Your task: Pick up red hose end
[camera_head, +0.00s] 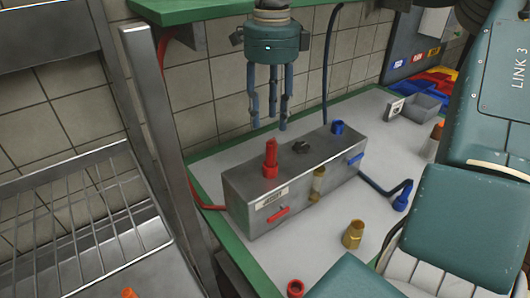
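A tall red fitting (270,160) stands upright on top of the grey metal box (330,178), near its left end. A red hose (207,205) runs to the box's left side. Another red, ring-like end (295,288) shows at the bottom edge, partly cut off. I cannot tell which red piece is the hose end. My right gripper (271,122) hangs from above, over the back of the box, with its blue fingers pointing down. It is open, with nothing between the fingers. My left gripper is not in view.
A brass fitting (353,234) stands in front. A metal rack (85,230) is at left; my arm covers the right.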

